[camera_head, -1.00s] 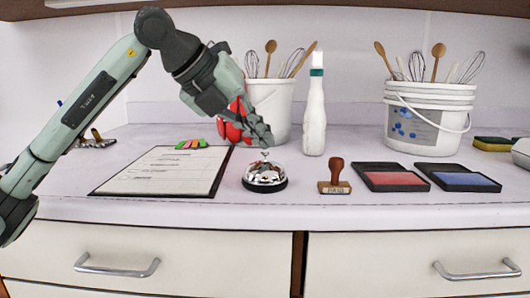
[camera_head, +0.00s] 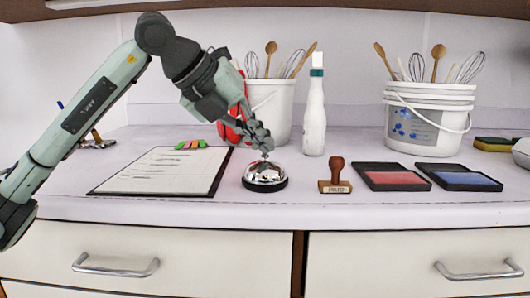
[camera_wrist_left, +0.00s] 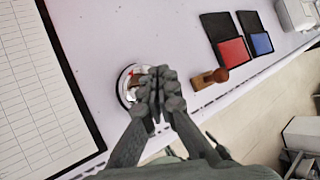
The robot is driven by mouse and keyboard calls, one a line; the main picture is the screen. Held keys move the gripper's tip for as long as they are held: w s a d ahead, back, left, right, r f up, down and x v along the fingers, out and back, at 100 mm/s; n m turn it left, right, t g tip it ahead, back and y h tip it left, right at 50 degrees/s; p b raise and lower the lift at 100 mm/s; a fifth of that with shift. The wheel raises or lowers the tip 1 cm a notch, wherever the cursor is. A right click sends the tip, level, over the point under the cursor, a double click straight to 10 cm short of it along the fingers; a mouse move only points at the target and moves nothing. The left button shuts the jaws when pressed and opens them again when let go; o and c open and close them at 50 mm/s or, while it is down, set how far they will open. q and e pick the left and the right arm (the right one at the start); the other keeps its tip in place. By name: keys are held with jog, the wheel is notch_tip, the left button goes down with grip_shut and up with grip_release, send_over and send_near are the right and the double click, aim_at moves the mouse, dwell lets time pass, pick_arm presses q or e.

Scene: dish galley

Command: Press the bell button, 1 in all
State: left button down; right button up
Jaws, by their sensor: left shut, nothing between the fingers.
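The bell (camera_head: 265,177) is a shiny chrome dome on a black base, standing on the counter near its front edge. Its button on top is at the tip of my left gripper (camera_head: 264,148), which points down from above. The gripper is shut and empty; its fingertips are at or just above the button, and I cannot tell whether they touch it. In the left wrist view the shut fingers (camera_wrist_left: 158,105) cover much of the bell (camera_wrist_left: 126,88), and the button is hidden behind them. My right gripper is not in view.
A clipboard (camera_head: 160,172) lies left of the bell. A wooden stamp (camera_head: 335,177) and red and blue ink pads (camera_head: 393,178) are to the right. A white bottle (camera_head: 314,115) and buckets of utensils (camera_head: 428,120) stand behind. Drawers are below the counter edge.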

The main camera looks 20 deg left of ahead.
pick_arm(q)
jog(key=shift+r, duration=0.15)
jog(key=shift+r+p, duration=0.75)
jog(key=shift+r, duration=0.1)
notch_tip(320, 180, up, 5)
jog(key=p, duration=0.4)
jog(key=shift+f, duration=0.1)
dwell(0.7)
